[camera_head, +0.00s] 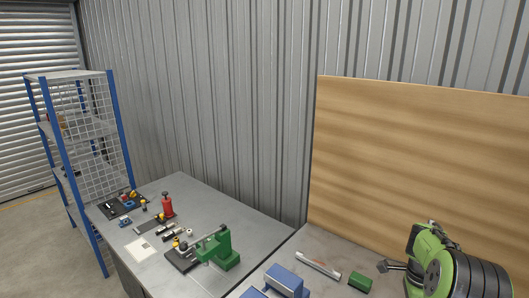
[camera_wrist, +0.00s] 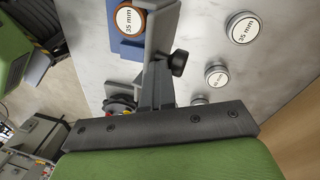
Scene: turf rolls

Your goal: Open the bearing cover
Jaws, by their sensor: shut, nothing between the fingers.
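My gripper (camera_wrist: 160,55) shows in the wrist view as grey fingers drawn together in front of a dark crossbar with screws and a green body. It is shut and empty. A blue part (camera_wrist: 127,48) lies just left of the fingers, and a round disc with an orange rim marked 35 mm (camera_wrist: 130,19) sits at its top. I cannot tell whether the fingers touch it. A dark knob (camera_wrist: 178,63) is right beside the fingers. In the head view, a blue block (camera_head: 285,279) stands at the near edge. I cannot make out the bearing cover clearly.
White discs marked 35 mm (camera_wrist: 243,28) lie on the pale surface at right. In the head view, a green press (camera_head: 222,250), a red jack-like tool (camera_head: 166,206) and small parts cover the left bench. A green block (camera_head: 360,281) and a metal bar (camera_head: 318,265) lie on the right bench before a wooden board (camera_head: 420,165).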

